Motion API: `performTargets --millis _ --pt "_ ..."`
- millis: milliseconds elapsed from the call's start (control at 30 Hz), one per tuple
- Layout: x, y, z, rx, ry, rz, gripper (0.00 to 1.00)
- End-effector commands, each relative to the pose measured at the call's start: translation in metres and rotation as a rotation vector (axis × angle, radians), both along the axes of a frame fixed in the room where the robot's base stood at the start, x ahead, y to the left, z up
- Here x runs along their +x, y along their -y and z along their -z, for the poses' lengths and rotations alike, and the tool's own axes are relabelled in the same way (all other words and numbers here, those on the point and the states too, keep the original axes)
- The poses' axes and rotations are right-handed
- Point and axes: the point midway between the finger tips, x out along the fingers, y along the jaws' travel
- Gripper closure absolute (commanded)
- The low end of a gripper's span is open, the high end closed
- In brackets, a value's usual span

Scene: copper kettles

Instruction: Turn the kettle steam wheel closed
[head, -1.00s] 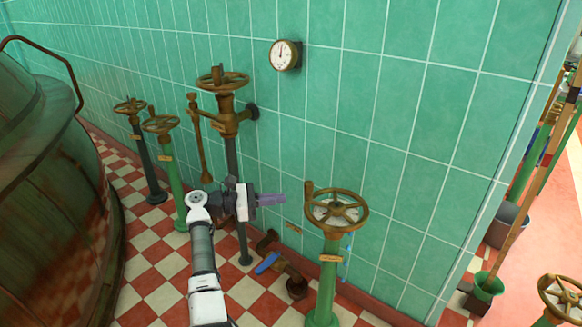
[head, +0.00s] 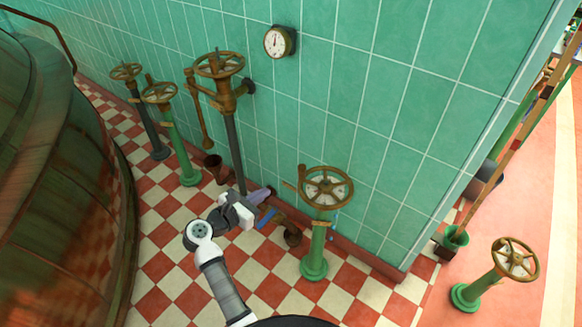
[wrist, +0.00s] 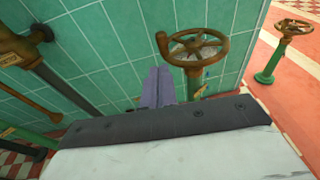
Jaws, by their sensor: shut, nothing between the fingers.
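A brass handwheel with a knob (head: 326,187) tops a green post (head: 315,250) in front of the tiled wall. It also shows in the wrist view (wrist: 198,46). Other wheels sit on a pipe by the wall (head: 219,64), on a green post (head: 160,92) and on a dark post (head: 126,71). I cannot read their tags, so I cannot tell which is the steam wheel. My gripper (head: 262,195) has purple fingers, shut and empty. It is left of the nearest wheel and lower in the picture, apart from it. The fingers also show in the wrist view (wrist: 158,86).
A large copper kettle (head: 60,180) fills the left side. A gauge (head: 279,41) hangs on the wall. Another wheel (head: 515,258) stands at the right. The checkered floor in front is clear.

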Motion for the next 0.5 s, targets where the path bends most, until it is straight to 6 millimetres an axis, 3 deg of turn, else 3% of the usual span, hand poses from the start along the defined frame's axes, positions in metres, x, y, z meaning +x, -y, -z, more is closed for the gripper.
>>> performTargets --millis 500 --pt "0.074 0.065 0.017 0.001 -0.001 0.006 1.0"
